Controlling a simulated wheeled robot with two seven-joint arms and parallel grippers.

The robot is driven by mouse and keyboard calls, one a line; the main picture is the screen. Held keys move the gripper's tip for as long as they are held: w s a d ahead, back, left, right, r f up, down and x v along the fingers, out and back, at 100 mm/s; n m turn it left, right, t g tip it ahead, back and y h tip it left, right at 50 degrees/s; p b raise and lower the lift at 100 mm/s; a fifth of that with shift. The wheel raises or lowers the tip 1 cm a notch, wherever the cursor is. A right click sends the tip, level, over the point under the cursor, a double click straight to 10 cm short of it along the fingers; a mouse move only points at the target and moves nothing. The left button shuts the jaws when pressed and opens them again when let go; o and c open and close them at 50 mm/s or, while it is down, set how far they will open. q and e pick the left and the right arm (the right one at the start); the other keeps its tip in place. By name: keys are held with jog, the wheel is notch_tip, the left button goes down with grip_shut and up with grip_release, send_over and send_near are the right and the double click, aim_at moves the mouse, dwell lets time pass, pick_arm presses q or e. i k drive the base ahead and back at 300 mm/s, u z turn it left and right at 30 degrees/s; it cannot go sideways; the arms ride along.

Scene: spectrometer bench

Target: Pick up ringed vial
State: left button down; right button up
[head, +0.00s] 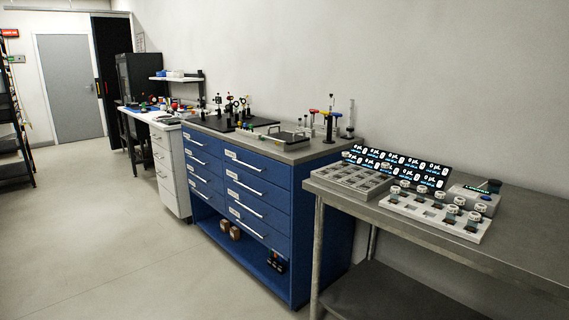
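Several small vials with white caps stand in a light grey rack (415,220) on the steel table at the right. One of these vials (474,219) is near the rack's right end. At this size I cannot tell which vial carries a ring. A second grey rack (345,182) with mostly empty slots sits to the left, with a few white caps at its back. Neither of my grippers is in view.
The steel table (520,256) has bare room at its front right. Dark display panels (430,173) stand behind the racks, beside a grey box (470,198). A blue drawer cabinet (262,200) with optical parts on top stands left. The floor (110,240) is open at left.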

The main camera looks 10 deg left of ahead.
aim_at(346, 155)
jog(key=u, duration=0.8)
jog(key=i, duration=1)
jog(key=u, duration=0.45)
jog(key=i, duration=1.45)
jog(key=z, duration=0.7)
